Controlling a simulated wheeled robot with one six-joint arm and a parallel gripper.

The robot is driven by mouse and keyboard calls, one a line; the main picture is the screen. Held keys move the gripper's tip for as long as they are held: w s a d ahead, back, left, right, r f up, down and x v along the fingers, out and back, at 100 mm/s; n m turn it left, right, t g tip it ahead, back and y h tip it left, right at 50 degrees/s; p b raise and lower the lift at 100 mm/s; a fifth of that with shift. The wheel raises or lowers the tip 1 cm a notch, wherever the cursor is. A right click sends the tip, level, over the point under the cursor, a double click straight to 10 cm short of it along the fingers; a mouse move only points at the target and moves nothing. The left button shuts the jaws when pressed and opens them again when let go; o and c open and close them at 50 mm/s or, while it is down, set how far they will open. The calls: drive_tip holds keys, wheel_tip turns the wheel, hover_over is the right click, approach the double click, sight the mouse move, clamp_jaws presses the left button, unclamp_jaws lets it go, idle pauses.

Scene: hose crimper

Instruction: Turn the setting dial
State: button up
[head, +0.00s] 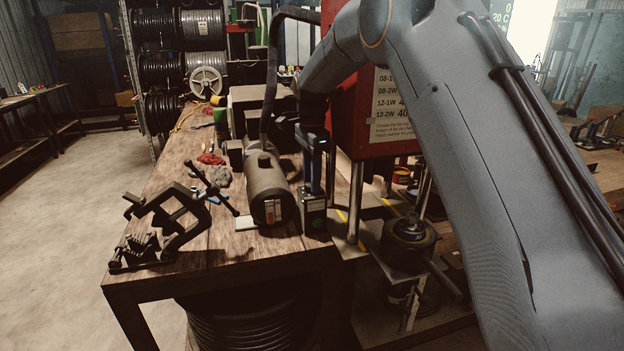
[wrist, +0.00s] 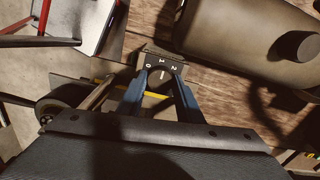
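The setting dial (wrist: 161,80) is a dark round knob with a white mark, on a small panel with the digits 0, 1 and 2. The mark appears to be near the 1. My gripper (wrist: 160,85) points at the dial, with its two blue fingers apart, one on each side of it. I cannot tell whether the fingertips touch the knob.
A grey motor cylinder (head: 268,185) lies just left of the box. The red crimper cabinet (head: 344,120) and a metal post (head: 355,200) stand close on the right. A black vise-like tool (head: 165,225) sits on the wooden bench (head: 190,160).

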drive_tip(key=shift+m, duration=2.1)
drive_tip(key=o, duration=1)
drive_tip(key=shift+o, duration=0.2)
drive_tip(key=shift+r, duration=0.1)
drive_tip(key=shift+r+b, duration=1.5)
drive_tip(key=shift+r, duration=2.35)
